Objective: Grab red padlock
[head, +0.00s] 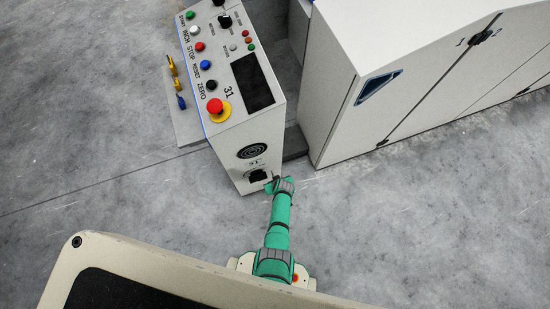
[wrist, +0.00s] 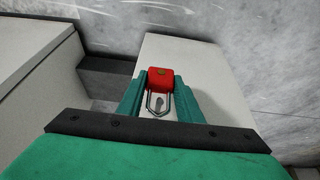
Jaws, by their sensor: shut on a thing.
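The red padlock (wrist: 161,78) shows in the wrist view between the two green fingers of my gripper (wrist: 160,85). The fingers are shut on its sides. Its metal shackle points toward the wrist camera, and a small yellowish mark is on its red body. Behind it is a pale panel. In the head view my gripper (head: 278,184) is at the lower front corner of the control cabinet (head: 238,150). I cannot make out the padlock in the head view. Whether it touches the cabinet is unclear.
The cabinet carries several coloured buttons, a red stop knob (head: 215,106) and a dark screen (head: 252,82). A black fitting (head: 258,176) is low on its front. A large white machine (head: 345,100) stands to the right. Grey floor (head: 110,150) is open on the left.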

